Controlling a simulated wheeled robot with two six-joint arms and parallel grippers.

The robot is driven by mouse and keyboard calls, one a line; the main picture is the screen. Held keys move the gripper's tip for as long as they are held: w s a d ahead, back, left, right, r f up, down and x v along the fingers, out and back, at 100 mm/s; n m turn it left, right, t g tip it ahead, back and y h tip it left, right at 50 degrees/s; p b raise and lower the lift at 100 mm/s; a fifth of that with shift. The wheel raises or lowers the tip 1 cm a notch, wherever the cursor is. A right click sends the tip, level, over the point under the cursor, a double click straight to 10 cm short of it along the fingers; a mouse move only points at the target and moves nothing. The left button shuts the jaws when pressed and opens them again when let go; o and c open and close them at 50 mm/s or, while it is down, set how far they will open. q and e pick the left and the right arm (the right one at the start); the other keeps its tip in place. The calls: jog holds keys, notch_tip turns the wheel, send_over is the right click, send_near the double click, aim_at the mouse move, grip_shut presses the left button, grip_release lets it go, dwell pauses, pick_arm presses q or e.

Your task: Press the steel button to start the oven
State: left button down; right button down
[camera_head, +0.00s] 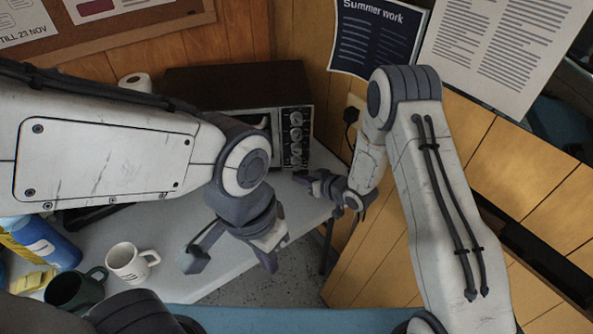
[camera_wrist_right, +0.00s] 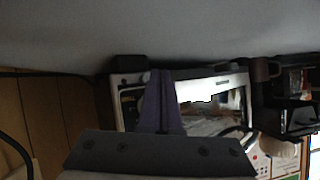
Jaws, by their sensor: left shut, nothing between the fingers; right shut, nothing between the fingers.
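The oven (camera_head: 236,84) is a dark box at the back of the worktop. Its light front has a column of round steel-coloured knobs (camera_head: 296,136) at the right; I cannot single out the button among them. My right gripper (camera_head: 306,179) is shut and empty, pointing left just in front of and below the oven's right end. In the right wrist view, its closed fingers (camera_wrist_right: 158,80) overlap the oven front (camera_wrist_right: 205,83), whose window shows bright reflections. My left gripper (camera_head: 272,262) is shut and empty, pointing down near the worktop's front edge. My left arm hides much of the oven front.
A white cup (camera_head: 135,82) stands behind my left arm. A wood-panelled wall with a socket and cable (camera_head: 351,117) is right of the oven.

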jog(key=shift+w, duration=0.15)
dwell(0.3)
jog(key=shift+w, duration=0.25)
jog(key=shift+w+a, duration=0.1)
jog(key=shift+w, duration=0.3)
dwell(0.6)
jog(key=shift+s, duration=0.8)
jog(key=shift+s+d, duration=0.2)
jog(key=shift+s, duration=1.05)
jog(key=shift+s+d, duration=0.2)
jog(key=shift+s, duration=1.05)
